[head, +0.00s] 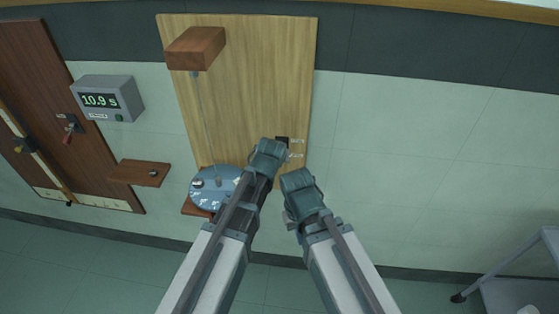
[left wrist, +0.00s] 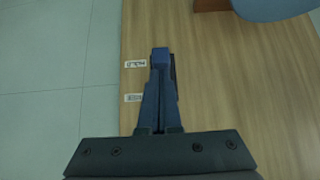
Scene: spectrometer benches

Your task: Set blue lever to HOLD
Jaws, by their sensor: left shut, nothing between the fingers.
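A bright blue block (left wrist: 160,57), which looks like the blue lever's handle, shows in the left wrist view at the tips of my left gripper (left wrist: 161,82). The fingers are shut with nothing between them; I cannot tell whether they touch the block. Two white labels (left wrist: 134,63) sit beside it on the wooden board, too small to read. In the head view a dark slot plate (head: 282,141) with labels (head: 297,141) shows just past my left wrist, which hides the lever. My right arm ends right of the left one; its fingers cannot be made out.
The wooden board (head: 245,90) carries a brown block (head: 195,48) with a hanging rod above a blue disc (head: 207,201). To the left are a timer (head: 107,99) reading 10.9 s, a small shelf (head: 138,173) and a dark board (head: 50,110) with a red lever (head: 70,128). A cart (head: 510,290) stands lower right.

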